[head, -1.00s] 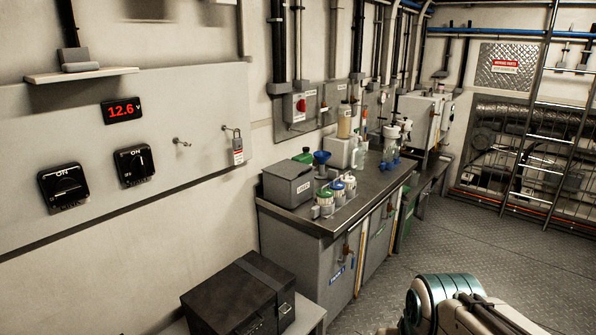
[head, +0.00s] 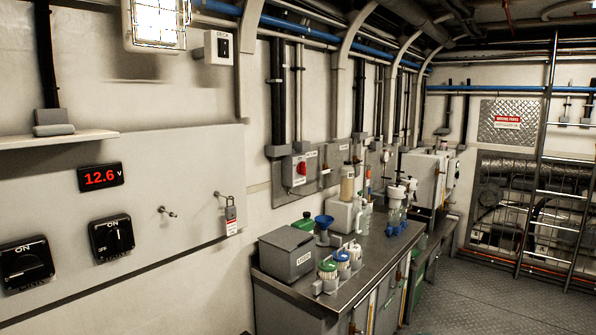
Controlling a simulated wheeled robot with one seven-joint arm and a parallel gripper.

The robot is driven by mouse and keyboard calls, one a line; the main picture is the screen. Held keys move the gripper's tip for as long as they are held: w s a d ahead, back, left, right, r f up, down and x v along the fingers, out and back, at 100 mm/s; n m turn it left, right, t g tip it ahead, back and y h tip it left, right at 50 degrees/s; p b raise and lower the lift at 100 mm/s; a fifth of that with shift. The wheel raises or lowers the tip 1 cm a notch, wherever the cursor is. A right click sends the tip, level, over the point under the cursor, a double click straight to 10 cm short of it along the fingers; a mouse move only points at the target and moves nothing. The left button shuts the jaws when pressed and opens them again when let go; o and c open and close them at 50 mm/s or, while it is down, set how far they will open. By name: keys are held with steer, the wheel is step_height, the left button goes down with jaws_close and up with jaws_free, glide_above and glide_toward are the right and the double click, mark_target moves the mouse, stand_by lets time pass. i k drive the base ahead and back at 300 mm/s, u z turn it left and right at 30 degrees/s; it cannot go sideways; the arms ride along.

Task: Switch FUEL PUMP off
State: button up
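No label reading FUEL PUMP can be made out. Two black rotary switches marked ON are on the left wall panel: a left one (head: 25,264), close to the picture's left edge, and a right one (head: 112,238). The right one's pointer looks upright, toward ON. The left one's handle looks turned nearly sideways, but its setting is unclear. The small words under both are too blurred to read. A grey box with a red rotary knob (head: 301,169) is further along the wall; its label is unreadable. My gripper is not in view.
A red 12.6 V display (head: 101,177) and a hanging padlock (head: 230,213) are on the panel. A small switch box (head: 219,47) is higher up. A bench (head: 345,262) with bottles and a grey box runs along the wall. Floor (head: 480,290) at right is clear.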

mark_target(300, 169)
steer(key=k, duration=0.6)
steer(key=z, duration=0.65)
steer(key=i, duration=0.85)
steer(key=z, duration=0.6)
steer(key=i, duration=1.4)
steer(key=u, duration=1.1)
steer(key=i, duration=0.7)
steer(key=u, duration=0.5)
